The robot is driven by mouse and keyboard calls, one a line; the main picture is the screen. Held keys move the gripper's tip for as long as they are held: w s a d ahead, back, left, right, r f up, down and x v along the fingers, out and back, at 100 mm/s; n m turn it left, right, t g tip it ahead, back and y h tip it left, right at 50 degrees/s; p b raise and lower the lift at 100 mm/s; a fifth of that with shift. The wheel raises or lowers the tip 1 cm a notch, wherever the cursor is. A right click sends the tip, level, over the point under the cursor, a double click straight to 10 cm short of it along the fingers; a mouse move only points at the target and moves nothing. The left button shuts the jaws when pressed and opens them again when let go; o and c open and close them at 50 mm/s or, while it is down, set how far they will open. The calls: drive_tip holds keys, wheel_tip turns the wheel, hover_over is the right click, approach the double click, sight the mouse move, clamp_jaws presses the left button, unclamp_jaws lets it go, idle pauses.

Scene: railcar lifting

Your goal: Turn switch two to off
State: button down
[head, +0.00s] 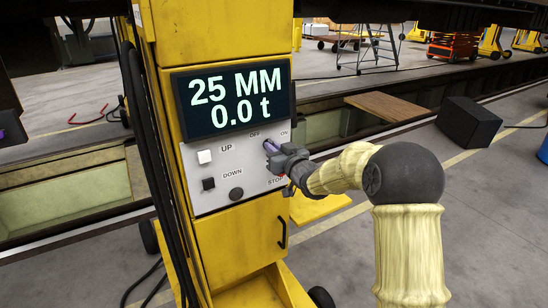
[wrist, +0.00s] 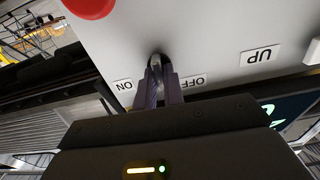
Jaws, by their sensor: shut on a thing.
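The grey control panel (head: 218,163) is on the front of a yellow lifting column. My gripper (head: 271,147) reaches it from the right, with its purple fingertips at the spot between the OFF and ON labels. In the wrist view, which shows the panel upside down, my gripper (wrist: 160,86) is shut on a small metal switch lever (wrist: 155,62). The ON label (wrist: 124,86) is left of the fingers and the OFF label (wrist: 194,81) is right of them. The fingers hide most of the lever, so I cannot tell which way it points.
A display (head: 234,98) above the panel reads 25 MM and 0.0 t. A white UP button (head: 205,156), a black DOWN button (head: 208,184) and a dark round knob (head: 236,194) are at left. A red stop button (wrist: 90,5) is close by. Black cables hang left.

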drive_tip(key=shift+f+n, duration=0.15)
drive_tip(key=shift+n, duration=0.15)
drive_tip(key=c, duration=1.5)
unclamp_jaws()
drive_tip(key=b+v, duration=0.3)
drive_tip(key=v, duration=1.4)
drive_tip(key=shift+s+d+b, duration=0.2)
drive_tip(key=shift+b, duration=0.2)
